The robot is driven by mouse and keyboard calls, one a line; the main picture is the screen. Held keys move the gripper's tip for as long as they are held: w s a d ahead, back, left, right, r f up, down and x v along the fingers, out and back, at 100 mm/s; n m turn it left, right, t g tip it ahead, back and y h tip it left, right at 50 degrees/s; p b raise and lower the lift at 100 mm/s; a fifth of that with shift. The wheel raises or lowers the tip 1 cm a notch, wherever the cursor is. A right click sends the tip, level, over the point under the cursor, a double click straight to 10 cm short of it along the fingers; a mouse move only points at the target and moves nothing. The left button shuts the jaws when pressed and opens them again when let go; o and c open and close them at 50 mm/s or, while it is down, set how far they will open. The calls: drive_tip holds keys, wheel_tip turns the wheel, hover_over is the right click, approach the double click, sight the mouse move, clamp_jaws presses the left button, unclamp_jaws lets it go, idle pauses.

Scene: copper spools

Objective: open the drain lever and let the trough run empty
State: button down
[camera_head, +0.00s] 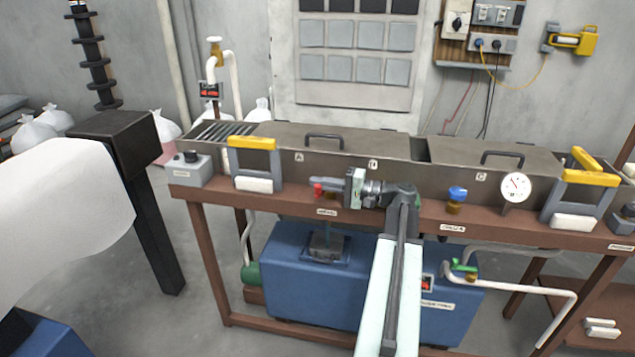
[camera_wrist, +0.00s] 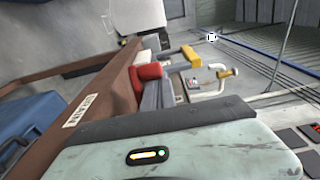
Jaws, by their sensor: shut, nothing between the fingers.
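The red drain lever (camera_head: 318,189) is on the brown front rail below the trough (camera_head: 272,157), above a small white label too small to read. In the wrist view the red lever (camera_wrist: 148,73) is close, just beyond the pale body of my gripper. My gripper (camera_head: 333,186) is shut and empty, pointing left with its tips beside the lever; whether they touch cannot be told. A thin bluish vertical streak (camera_head: 327,236) shows below the rail, over the opening on the blue tank (camera_head: 285,283). The trough's inside is mostly hidden by its lids.
Yellow-handled clamps (camera_head: 252,143) stand at the trough's left and right (camera_head: 590,178). A blue-topped valve (camera_head: 457,194) and a round gauge (camera_head: 515,187) sit right of my arm. A black post and white roll (camera_head: 60,200) stand at the left.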

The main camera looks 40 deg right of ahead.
drive_tip(key=shift+s+d, duration=0.15)
drive_tip(key=shift+s, duration=0.3)
idle(1.3)
drive_tip(key=v, duration=0.8)
idle(0.5)
